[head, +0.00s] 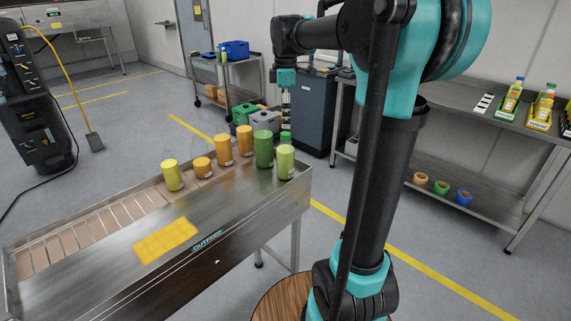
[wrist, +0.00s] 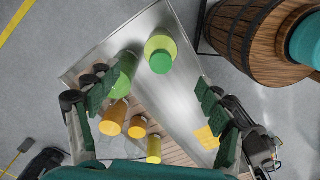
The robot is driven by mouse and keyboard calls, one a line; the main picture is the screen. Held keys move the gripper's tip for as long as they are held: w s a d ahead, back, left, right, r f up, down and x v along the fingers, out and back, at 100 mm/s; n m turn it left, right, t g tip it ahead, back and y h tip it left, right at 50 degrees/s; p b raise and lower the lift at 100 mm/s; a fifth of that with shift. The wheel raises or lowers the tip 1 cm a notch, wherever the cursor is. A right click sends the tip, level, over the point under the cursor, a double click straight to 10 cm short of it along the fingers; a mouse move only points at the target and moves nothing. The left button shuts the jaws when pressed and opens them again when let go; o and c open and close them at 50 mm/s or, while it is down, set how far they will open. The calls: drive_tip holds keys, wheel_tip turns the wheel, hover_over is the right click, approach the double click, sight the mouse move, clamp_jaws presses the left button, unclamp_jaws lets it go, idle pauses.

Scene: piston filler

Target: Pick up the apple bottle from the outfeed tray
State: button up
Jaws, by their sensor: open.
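The outfeed tray (head: 160,235) is a shiny metal tray with a row of bottles along its far side. At its right end stand a darker green bottle (head: 263,148) and a light green bottle (head: 286,162), both upright. Their labels are too small to read, so I cannot tell which is apple. In the wrist view the light green bottle (wrist: 157,43) with its green cap lies ahead, between the lines of the fingers. The darker green bottle (wrist: 123,77) is close to the left finger. My gripper (wrist: 155,100) is open and empty; my gripper in the head view (head: 286,108) points down above the bottles.
Orange bottles (head: 224,150) and a yellow bottle (head: 172,176) stand left of the green ones, near the fingers' left side. A yellow panel (head: 166,241) is on the tray's near side. A wooden barrel (wrist: 238,32) stands beside the tray.

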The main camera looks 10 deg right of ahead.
sight(285, 146)
wheel_tip(285, 146, down, 11)
drive_tip(key=shift+f, duration=0.1)
idle(0.5)
drive_tip(key=shift+c, duration=0.3)
clamp_jaws()
